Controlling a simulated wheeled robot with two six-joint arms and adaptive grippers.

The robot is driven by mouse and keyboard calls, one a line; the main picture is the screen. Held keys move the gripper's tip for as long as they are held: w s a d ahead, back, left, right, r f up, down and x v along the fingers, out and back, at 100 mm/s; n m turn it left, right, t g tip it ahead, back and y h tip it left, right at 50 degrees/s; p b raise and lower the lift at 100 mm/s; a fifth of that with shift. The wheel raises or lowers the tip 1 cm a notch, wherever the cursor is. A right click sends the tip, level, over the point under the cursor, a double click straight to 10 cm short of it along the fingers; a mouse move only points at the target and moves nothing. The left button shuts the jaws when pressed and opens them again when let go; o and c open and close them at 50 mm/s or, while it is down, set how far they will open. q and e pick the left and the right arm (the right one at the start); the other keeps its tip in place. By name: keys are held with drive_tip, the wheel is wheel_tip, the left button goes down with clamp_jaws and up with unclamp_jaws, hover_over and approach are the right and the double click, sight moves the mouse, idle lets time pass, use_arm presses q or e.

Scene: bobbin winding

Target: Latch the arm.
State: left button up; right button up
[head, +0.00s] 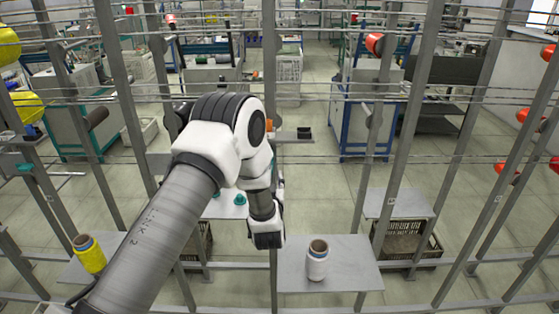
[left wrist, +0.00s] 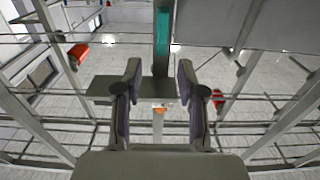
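My left gripper (left wrist: 158,78) is open and empty in the left wrist view, its two dark fingers standing apart. A grey post (left wrist: 162,40) with a teal strip rises beyond the gap between them. A small orange piece (left wrist: 158,112) shows between the fingers, by a flat grey bracket (left wrist: 100,88); I cannot tell its distance from the fingers. An orange piece (head: 270,125) also shows in the head view, just right of my left arm's elbow. The fingers are hidden in the head view. I cannot clearly make out the latch or the arm to be latched. My right gripper is not in view.
A white bobbin (head: 317,265) stands on a grey shelf (head: 350,268). A yellow bobbin (head: 90,258) sits at the left, with teal pieces (head: 240,198) behind my arm. Upright posts (head: 270,60) and thin horizontal wires cross the space. Crates (head: 408,240) stand below.

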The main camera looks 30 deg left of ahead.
use_arm(q)
drive_tip(key=p+x, duration=0.1)
drive_tip(key=x, duration=0.1)
drive_tip(key=p+x, duration=0.1)
drive_tip(key=x, duration=0.5)
drive_tip(key=shift+s+a+f+p, duration=0.15)
drive_tip(key=shift+a+f+p, duration=0.1)
drive_tip(key=shift+f+p, duration=0.15)
drive_tip(key=c, duration=0.7)
drive_tip(key=shift+d, duration=0.1)
clamp_jaws()
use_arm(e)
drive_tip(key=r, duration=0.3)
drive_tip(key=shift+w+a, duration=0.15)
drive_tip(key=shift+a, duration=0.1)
